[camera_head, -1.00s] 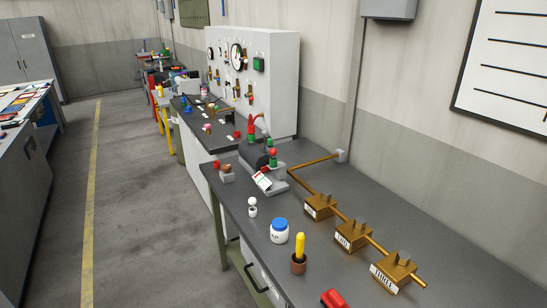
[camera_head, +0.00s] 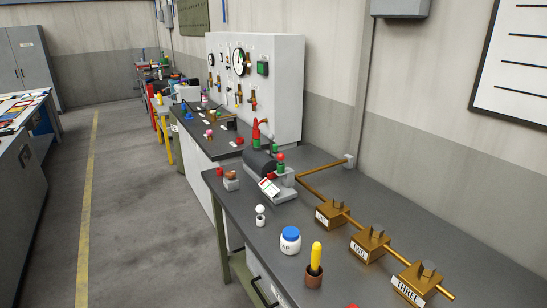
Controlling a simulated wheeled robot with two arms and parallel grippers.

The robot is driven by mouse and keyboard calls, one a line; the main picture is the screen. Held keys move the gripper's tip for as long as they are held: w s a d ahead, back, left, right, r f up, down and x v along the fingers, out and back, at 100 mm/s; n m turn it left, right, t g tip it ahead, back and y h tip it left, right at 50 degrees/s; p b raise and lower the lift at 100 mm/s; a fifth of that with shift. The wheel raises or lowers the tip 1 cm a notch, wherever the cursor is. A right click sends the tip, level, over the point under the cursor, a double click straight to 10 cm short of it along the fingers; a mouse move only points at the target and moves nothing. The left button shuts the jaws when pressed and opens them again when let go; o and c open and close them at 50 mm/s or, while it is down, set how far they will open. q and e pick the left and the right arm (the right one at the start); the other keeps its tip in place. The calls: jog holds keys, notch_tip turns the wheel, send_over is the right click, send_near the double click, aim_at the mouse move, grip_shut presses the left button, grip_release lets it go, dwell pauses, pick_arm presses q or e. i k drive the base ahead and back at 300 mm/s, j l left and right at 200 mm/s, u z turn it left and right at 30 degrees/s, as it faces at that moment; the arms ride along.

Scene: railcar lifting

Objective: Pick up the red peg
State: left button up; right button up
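No red thing in view can be told for certain as the red peg. A tall red tapered piece (camera_head: 256,131) stands upright behind the dark rounded body of a small machine on the near bench. A red-topped green piece (camera_head: 281,162) stands in front of it. A small red piece (camera_head: 219,172) sits at the bench's left edge. The tip of another red object (camera_head: 351,306) shows at the bottom edge, mostly cut off. Neither of my grippers is in view.
The dark near bench (camera_head: 420,235) carries a blue-lidded white jar (camera_head: 290,241), a yellow-handled tool in a brown cup (camera_head: 315,263) and labelled brass blocks (camera_head: 369,246) on a pipe. A white gauge panel (camera_head: 275,85) stands behind. The floor (camera_head: 150,200) at left is clear.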

aim_at(280, 156)
jog(key=i+j, duration=0.8)
jog(key=j, duration=0.2)
jog(key=i+j+z, duration=0.1)
jog(key=i+j, duration=0.7)
jog(key=j, duration=0.25)
